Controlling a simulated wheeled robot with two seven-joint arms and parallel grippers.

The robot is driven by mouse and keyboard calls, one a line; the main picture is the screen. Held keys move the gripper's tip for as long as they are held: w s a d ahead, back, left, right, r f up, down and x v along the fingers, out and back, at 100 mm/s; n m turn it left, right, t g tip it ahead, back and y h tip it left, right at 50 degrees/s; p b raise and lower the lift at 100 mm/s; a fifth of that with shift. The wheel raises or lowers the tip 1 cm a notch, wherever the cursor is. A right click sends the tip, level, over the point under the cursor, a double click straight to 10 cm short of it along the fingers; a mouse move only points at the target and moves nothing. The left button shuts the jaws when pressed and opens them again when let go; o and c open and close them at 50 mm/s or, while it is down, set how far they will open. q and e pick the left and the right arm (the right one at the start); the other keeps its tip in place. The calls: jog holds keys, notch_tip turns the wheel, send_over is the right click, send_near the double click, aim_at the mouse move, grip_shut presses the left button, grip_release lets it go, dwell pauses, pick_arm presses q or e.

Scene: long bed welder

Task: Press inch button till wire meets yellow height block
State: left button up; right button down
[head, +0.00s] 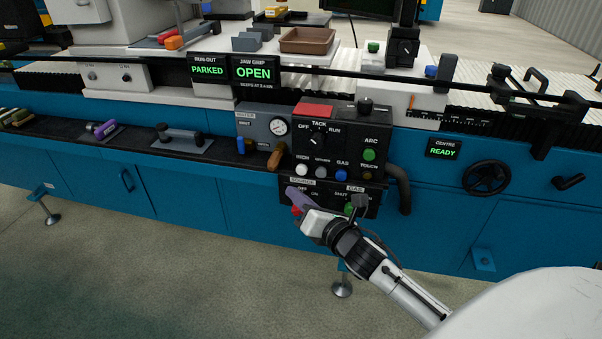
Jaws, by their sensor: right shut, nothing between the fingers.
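The control panel (345,135) stands at the front of the blue machine. The white button (302,170) sits under a small label that seems to read INCH, at the panel's lower left. My right gripper (292,193) is shut and empty, just below and left of this button, in front of the lower switch strip. I cannot tell whether it touches the strip. A small yellow block (276,12) lies on the upper deck at the back; I cannot tell if it is the height block. The wire cannot be made out. My left gripper is not in view.
A red knob (296,211) is close to my right gripper. A handwheel (486,177) is further right. The floor in front is clear.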

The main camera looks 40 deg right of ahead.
aim_at(304, 178)
jog(key=w+d, duration=0.2)
jog(key=shift+w+d, duration=0.2)
jog(key=shift+d, duration=0.1)
jog(key=shift+w+d, duration=0.45)
jog(key=shift+d, duration=0.15)
jog(key=shift+w+d, duration=0.1)
dwell(1.4)
jog(key=shift+w+d, duration=0.2)
jog(key=shift+d, duration=0.05)
jog(key=shift+w+d, duration=0.35)
jog(key=shift+d, duration=0.05)
dwell(0.8)
dwell(0.4)
jog(key=shift+s+a+p, duration=0.3)
jog(key=shift+s+a, duration=0.3)
jog(key=shift+a, duration=0.05)
jog(key=shift+a, duration=0.1)
